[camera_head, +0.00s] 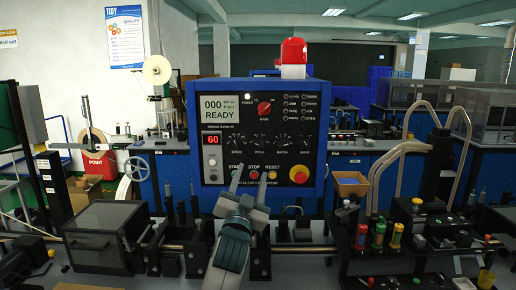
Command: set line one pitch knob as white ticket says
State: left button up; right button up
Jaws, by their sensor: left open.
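The blue-framed control panel (226,97) stands upright in the middle. It carries a row of small dark dial knobs; the one I take for the pitch knob (259,140) is second from the left, its pointer too small to read. A green display (217,108) shows "000" and "READY". My left gripper (250,179) is open and empty, its fingers pointing up in front of the panel's lower part, below the knob row near the start and stop buttons. I cannot make out a white ticket. My right gripper is not in view.
A red selector knob (264,108) and a red mushroom button (299,174) sit on the panel. A red display (212,138) reads 60. A dark box (104,218) stands left; a rack with coloured handles (379,235) stands right. A red lamp (293,52) tops the panel.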

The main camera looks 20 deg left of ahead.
aim_at(259, 146)
pick_arm(q)
jog(key=p+x, duration=0.3)
jog(key=x, duration=0.7)
jog(key=shift+r, duration=0.1)
jog(key=shift+p+x, duration=0.35)
jog(key=shift+x, duration=0.6)
jog(key=shift+w, duration=0.1)
jog(key=c, duration=1.1)
